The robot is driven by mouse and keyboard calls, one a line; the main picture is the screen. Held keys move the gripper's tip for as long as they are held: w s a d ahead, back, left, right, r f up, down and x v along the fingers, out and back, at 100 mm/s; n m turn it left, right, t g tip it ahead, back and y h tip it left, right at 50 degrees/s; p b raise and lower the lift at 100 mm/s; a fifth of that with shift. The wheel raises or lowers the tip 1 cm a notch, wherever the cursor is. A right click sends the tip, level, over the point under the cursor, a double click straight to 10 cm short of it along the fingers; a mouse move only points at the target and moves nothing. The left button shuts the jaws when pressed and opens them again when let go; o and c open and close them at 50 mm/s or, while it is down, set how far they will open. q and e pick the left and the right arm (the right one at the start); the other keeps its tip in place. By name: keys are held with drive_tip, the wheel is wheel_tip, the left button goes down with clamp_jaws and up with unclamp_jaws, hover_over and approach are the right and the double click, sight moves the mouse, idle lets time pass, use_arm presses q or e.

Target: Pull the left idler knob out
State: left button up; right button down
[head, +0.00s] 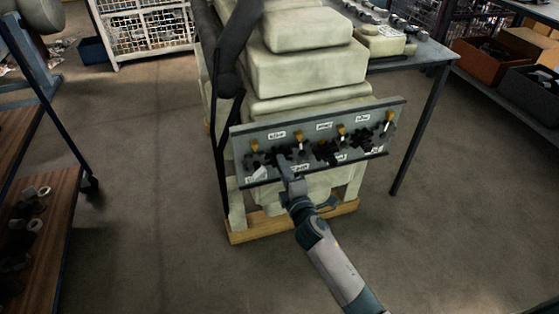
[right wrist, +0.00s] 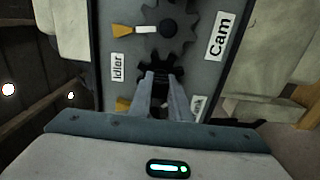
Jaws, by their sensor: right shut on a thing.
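A tilted grey panel (head: 240,172) on the front of the pale engine block carries dark gears, yellow-tipped pieces and white labels. In the right wrist view, a small black gear (right wrist: 151,66) sits beside the "Idler" label (right wrist: 117,67). My right gripper (head: 284,166) reaches up to the left part of the panel. In the right wrist view its fingers (right wrist: 161,88) are closed around the left idler knob (right wrist: 159,94) at this gear. The knob is mostly hidden between the fingers, so I cannot tell how far out it sits. My left gripper is not in view.
A larger grey gear (right wrist: 183,38) adjoins the black one, near the "Cam" label (right wrist: 216,36). A dark bar (head: 228,90) runs down the engine's left side. A workbench (head: 432,54) stands behind right, and a wooden shelf (head: 62,185) at left. Floor between is clear.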

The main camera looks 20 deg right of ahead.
drive_tip(key=shift+s, duration=1.15)
drive_tip(key=c, duration=1)
unclamp_jaws()
drive_tip(key=shift+c, duration=0.2)
drive_tip(key=s+p, duration=0.1)
drive_tip(key=s, duration=0.6)
drive_tip(key=shift+d, duration=0.15)
